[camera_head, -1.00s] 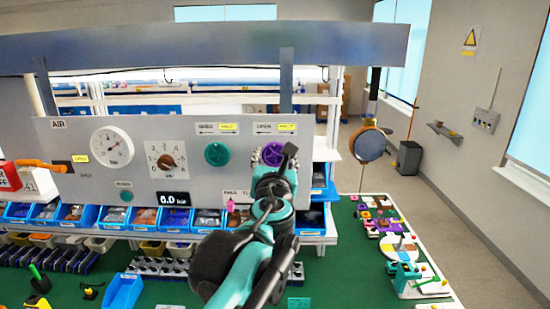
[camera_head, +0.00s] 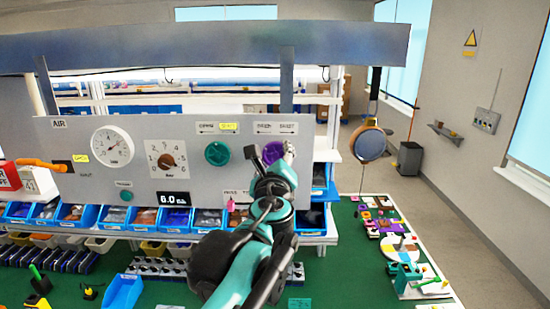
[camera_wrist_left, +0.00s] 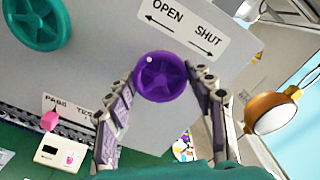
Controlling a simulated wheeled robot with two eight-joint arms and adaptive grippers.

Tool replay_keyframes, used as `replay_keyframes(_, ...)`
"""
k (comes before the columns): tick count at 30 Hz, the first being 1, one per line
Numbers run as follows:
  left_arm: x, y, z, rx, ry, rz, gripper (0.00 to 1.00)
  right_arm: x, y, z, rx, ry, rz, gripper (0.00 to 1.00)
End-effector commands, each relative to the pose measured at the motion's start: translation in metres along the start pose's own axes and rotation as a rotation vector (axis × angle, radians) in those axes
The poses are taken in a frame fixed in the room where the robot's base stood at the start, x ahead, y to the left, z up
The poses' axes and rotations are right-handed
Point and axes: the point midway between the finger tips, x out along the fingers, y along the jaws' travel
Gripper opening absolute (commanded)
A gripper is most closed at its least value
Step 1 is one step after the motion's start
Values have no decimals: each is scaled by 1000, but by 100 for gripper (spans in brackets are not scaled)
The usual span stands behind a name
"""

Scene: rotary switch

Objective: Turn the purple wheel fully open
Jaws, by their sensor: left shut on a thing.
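The purple wheel (camera_head: 273,153) is mounted on the grey upright panel, under a white label. In the left wrist view the purple wheel (camera_wrist_left: 160,78) is a ring with spokes and a small white dot near its top left. The label (camera_wrist_left: 180,27) above it reads OPEN with an arrow to the left and SHUT with an arrow to the right. My left gripper (camera_head: 270,150) is at the wheel, its fingers on either side. My right gripper is out of view.
A green wheel (camera_head: 217,153) sits left on the same panel, with a rotary knob (camera_head: 166,160) and a gauge (camera_head: 113,147). Blue bins (camera_head: 122,291) stand below and on the bench. A round copper lamp (camera_head: 369,143) hangs right of the panel.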

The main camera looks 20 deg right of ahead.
Motion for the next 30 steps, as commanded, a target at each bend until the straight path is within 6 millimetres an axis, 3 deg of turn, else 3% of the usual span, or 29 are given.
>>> replay_keyframes(30, 0, 2, -1, -963, -1, 1, 25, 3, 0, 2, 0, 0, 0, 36)
